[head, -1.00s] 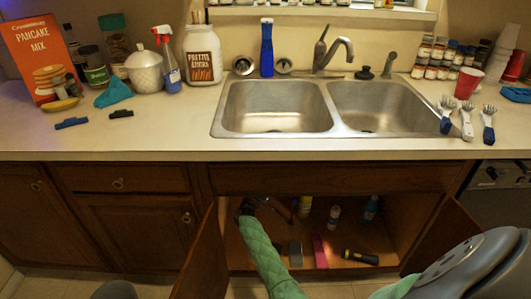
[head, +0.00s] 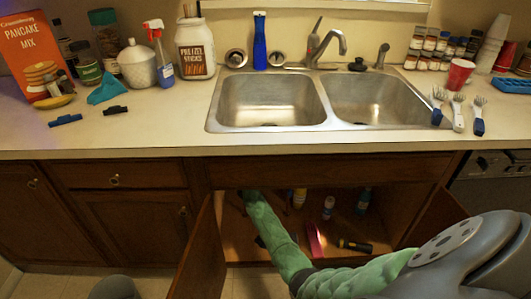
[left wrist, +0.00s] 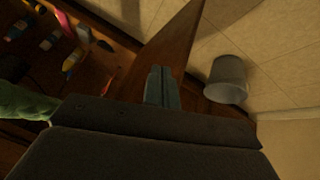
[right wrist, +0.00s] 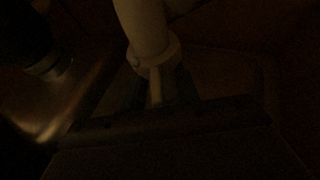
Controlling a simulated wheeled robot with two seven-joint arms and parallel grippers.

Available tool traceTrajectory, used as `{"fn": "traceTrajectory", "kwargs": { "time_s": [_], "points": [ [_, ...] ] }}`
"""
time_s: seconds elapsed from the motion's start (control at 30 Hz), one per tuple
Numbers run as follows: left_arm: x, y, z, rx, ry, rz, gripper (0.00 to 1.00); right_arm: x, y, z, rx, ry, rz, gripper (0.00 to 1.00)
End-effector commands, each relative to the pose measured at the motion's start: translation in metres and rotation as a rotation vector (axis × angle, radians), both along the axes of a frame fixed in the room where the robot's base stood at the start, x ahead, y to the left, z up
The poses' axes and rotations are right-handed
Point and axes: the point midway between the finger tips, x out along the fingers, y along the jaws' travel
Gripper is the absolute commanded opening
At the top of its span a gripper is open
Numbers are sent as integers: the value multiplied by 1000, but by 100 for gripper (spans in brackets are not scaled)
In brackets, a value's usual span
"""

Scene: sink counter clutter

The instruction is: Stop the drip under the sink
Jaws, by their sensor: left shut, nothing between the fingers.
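The cabinet under the sink (head: 290,95) stands open. My right arm reaches into its left side, and the head view does not show that gripper. In the dark right wrist view, a pale pipe (right wrist: 143,25) with a collar (right wrist: 153,58) runs down toward my right gripper (right wrist: 157,92). A thin pale stem lies between its dark fingers; whether they grip it is unclear. My left gripper (left wrist: 162,88) is shut and empty, near the open wooden cabinet door (left wrist: 170,40) in the left wrist view, and outside the head view. No drip is visible.
A grey bucket (left wrist: 227,80) stands on the tiled floor beyond the door. Bottles (head: 328,207), a pink item (head: 314,240) and a dark flashlight (head: 355,246) are on the cabinet floor. Open doors flank the opening on the left (head: 203,250) and right (head: 432,215).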

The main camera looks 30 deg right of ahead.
Motion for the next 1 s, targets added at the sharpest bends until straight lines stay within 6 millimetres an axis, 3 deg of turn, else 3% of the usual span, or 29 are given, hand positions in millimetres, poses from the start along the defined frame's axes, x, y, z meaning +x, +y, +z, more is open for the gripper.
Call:
{"fn": "traceTrajectory", "kwargs": {
  "time_s": [0.17,0.33,0.67,0.77,0.87,1.0],
  "points": [
    [-1,0,0,0,0,0,0,0,0,0,0,0,0,31],
    [-1,0,0,1,2,0,0,0,0,0,0,0,0,1],
    [-2,0,0,3,9,-2,0,-1,-1,0,-1,2,18,0],
    [-3,1,8,6,19,-6,0,-3,-1,0,-1,2,47,0],
    [0,3,36,6,17,-10,0,-4,-3,1,-2,3,95,0],
    [-4,5,59,12,39,-18,0,-7,-5,1,-3,3,193,0]
  ]
}}
